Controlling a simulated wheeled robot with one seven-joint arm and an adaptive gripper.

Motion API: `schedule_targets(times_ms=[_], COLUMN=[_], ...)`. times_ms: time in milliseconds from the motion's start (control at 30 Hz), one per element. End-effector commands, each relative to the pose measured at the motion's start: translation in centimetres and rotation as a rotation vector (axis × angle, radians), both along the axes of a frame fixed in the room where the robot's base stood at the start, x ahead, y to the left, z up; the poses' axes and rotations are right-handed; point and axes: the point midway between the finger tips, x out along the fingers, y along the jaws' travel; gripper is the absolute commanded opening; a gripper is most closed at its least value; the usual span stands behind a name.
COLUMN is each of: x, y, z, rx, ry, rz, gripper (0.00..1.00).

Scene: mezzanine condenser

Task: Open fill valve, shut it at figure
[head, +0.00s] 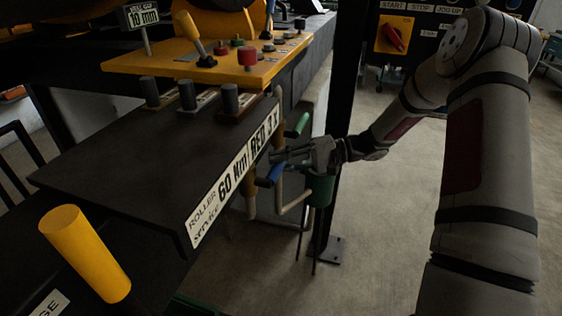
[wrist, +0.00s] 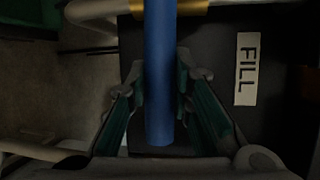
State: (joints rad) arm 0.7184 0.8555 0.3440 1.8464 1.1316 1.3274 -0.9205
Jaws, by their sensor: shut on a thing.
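The blue valve handle (wrist: 161,60) runs upright through the middle of the wrist view, beside a white FILL label (wrist: 247,70). My gripper (wrist: 160,100) has its green-padded fingers on both sides of it and is shut on it. In the head view my gripper (head: 285,158) reaches in from the right to the pipes beside the black panel, and the blue handle's end (head: 268,177) shows just below the fingers. A small sign (head: 142,16) at top left reads 10 mm; its upper line is too small to read surely.
A green handle (head: 298,125) sits on the pipework just above my gripper. Pale pipes (head: 293,205) and a dark green cylinder (head: 320,188) are below and beside it. A black post (head: 343,100) stands behind. A yellow console (head: 220,62) carries levers and knobs. Open floor lies right.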

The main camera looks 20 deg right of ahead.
Motion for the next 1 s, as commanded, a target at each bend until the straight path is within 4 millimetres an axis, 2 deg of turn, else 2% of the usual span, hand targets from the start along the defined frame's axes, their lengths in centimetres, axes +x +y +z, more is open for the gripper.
schedule_targets(times_ms=[600, 1000], x=[-0.8, -1.6], y=[0.5, 1.1], z=[-4.0, -5.4], rx=[0.261, 0.372], ry=[0.358, 0.516], rz=[-0.001, -0.001], gripper=[0.0, 0.0])
